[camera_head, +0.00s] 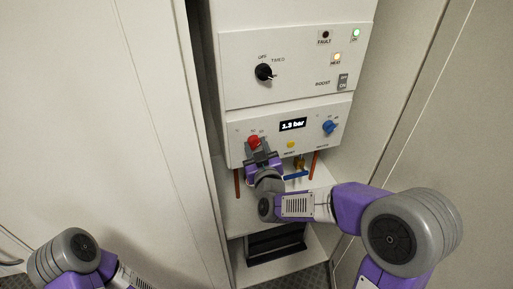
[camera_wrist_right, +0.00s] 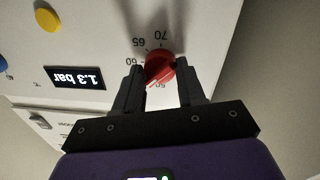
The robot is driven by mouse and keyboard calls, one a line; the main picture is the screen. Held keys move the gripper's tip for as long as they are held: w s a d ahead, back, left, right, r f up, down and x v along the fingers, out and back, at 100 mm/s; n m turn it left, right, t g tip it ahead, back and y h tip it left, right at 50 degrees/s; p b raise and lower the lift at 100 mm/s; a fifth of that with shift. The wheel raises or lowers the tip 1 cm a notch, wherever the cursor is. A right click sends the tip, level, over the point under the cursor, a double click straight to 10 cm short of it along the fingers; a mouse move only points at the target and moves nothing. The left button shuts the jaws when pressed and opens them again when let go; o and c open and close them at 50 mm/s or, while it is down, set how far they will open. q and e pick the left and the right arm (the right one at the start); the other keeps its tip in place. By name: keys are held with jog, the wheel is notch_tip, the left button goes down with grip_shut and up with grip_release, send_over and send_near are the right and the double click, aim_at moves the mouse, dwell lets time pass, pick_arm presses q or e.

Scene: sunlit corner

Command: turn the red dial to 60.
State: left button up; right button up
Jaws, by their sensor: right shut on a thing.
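The red dial (camera_head: 254,141) is on the lower front panel of the white boiler unit, left of the display. It also shows in the right wrist view (camera_wrist_right: 160,64), where the scale marks 50, 60, 65 and 70 appear around it. I cannot read surely which mark its pointer meets. My right gripper (camera_head: 261,154) is at the panel with its fingers on either side of the dial, shut on it; the right wrist view shows both fingers (camera_wrist_right: 160,76) at its sides. My left arm shows at the bottom left, but its gripper is out of view.
A display (camera_head: 293,125) reads 1.3 bar. A yellow button (camera_head: 291,144) and a blue knob (camera_head: 329,127) are right of the dial. A black knob (camera_head: 264,72) is above. Copper pipes and a blue-handled valve (camera_head: 296,176) are below. Cabinet walls flank the unit.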

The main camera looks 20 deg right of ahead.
jog(key=shift+f+m+b, duration=0.15)
jog(key=shift+m+b, duration=1.8)
jog(key=shift+m, duration=0.25)
jog(key=m+b, duration=0.2)
jog(key=m, duration=0.2)
jog(key=shift+g+b, duration=0.3)
jog(key=shift+b, duration=0.05)
jog(key=shift+r, duration=0.2)
jog(key=o, duration=1)
jog(key=shift+o, duration=0.2)
jog(key=shift+s, duration=0.1)
jog(key=s+p, duration=0.1)
jog(key=s, duration=0.6)
jog(key=shift+s+r, duration=0.15)
jog(key=shift+s, duration=0.1)
